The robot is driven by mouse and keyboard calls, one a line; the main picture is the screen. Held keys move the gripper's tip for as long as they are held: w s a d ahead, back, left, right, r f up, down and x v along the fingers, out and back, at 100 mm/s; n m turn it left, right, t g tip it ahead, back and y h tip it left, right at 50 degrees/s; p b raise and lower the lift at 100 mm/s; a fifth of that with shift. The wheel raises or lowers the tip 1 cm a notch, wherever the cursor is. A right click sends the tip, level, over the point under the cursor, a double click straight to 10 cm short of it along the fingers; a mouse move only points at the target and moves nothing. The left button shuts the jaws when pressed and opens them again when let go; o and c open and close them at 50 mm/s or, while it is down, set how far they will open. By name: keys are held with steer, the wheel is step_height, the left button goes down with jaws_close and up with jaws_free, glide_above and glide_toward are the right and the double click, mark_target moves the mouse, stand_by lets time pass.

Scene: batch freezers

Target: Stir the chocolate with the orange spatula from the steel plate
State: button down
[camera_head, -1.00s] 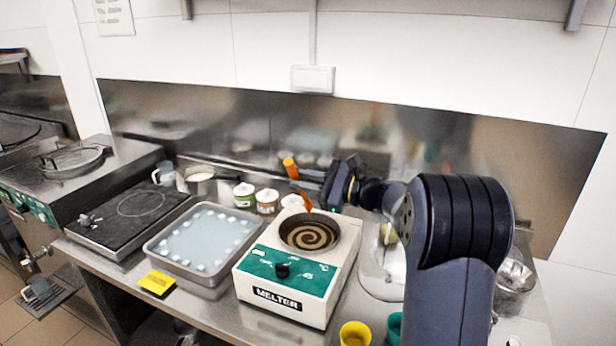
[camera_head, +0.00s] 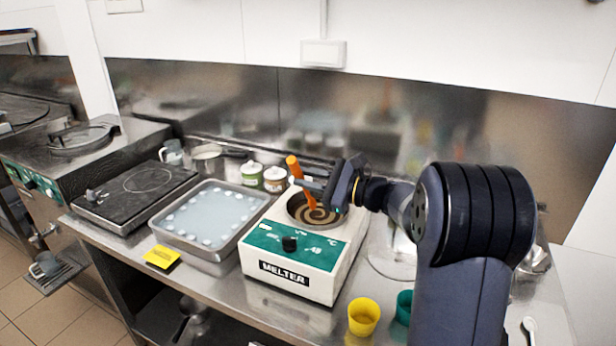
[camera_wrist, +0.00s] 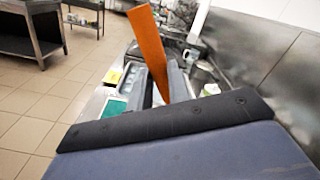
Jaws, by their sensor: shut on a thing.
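My gripper (camera_head: 318,184) is shut on the orange spatula (camera_head: 294,168). The spatula is tilted, its upper end leaning left above the fingers and its lower end reaching down into the melter's round pan. In the wrist view the spatula (camera_wrist: 150,45) stands up between the fingers. The chocolate (camera_head: 318,217) is a brown and cream swirl in the pan of the white MELTER (camera_head: 300,280) with a green panel. My gripper hides part of the pan, and I cannot tell how deep the tip sits. A steel plate (camera_head: 385,264) lies right of the melter, partly behind my arm.
A steel tray (camera_head: 195,258) with pale liquid and white pieces stands left of the melter, a yellow note (camera_head: 162,256) at its front. Yellow (camera_head: 363,318) and teal (camera_head: 403,308) cups stand front right. Lidded jars (camera_head: 274,180) stand behind the melter.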

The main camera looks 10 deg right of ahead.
step_height(320, 180, down, 5)
steer(key=w+d+b, duration=0.2)
steer(key=b, duration=0.1)
steer(key=shift+w+f, duration=0.15)
steer(key=shift+w, duration=0.25)
steer(key=shift+s+a, duration=0.1)
